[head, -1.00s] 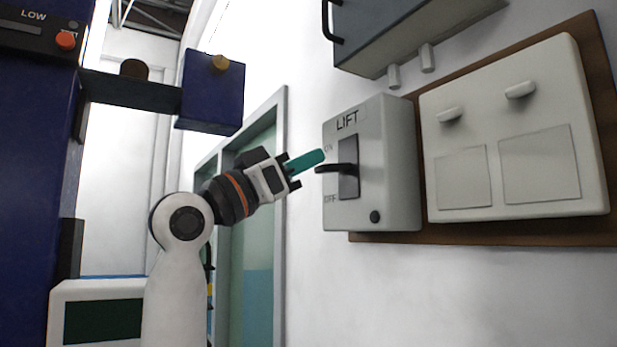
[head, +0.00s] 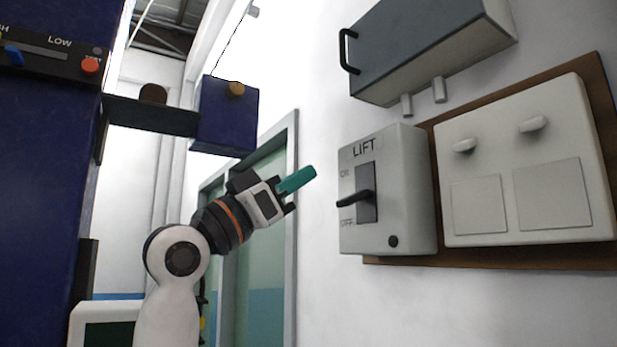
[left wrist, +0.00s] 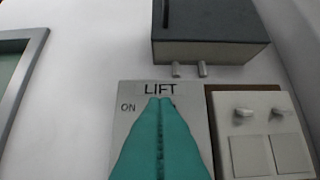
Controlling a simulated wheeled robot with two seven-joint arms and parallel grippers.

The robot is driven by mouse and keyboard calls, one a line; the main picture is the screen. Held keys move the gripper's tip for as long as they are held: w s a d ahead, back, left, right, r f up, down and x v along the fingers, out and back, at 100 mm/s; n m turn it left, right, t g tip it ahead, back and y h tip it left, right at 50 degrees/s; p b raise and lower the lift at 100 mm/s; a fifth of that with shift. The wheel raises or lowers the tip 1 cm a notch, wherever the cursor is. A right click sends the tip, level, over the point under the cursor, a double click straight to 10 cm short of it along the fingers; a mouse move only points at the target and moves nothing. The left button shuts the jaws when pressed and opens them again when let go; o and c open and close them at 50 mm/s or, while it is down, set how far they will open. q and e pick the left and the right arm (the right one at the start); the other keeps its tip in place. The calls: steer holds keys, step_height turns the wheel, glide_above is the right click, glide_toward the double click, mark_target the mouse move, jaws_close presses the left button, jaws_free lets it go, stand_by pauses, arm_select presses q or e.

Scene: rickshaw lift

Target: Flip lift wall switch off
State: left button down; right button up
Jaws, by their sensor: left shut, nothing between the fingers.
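The grey lift switch box (head: 410,185) hangs on the white wall, marked LIFT, with ON above and OFF below. Its black lever (head: 356,198) sticks out from the dark slot and slopes slightly down, its tip between the two marks and nearer OFF. My left gripper (head: 312,173), with teal fingers, is shut and empty. In the head view it is left of the box and a little above the lever, apart from it. In the left wrist view the shut fingers (left wrist: 161,102) cover the middle of the box (left wrist: 122,125) and hide the lever. My right gripper is not in view.
A dark grey cabinet (head: 430,50) with a black handle is above the box. A white panel (head: 490,222) on a brown board is to the right. A blue machine (head: 45,200) stands at the left. A door frame (head: 291,200) is behind my left arm.

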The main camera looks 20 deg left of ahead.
arm_select(q)
steer(key=s+f+b, duration=0.1)
steer(key=a+f, duration=0.1)
steer(key=f, duration=0.1)
steer(key=s+a+f+b, duration=0.1)
steer(key=shift+s+f+b, duration=0.3)
steer(key=shift+f, duration=0.05)
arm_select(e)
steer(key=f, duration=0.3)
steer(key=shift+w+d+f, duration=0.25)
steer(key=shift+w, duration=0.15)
arm_select(q)
steer(key=shift+s+a, duration=0.1)
steer(key=shift+a, duration=0.05)
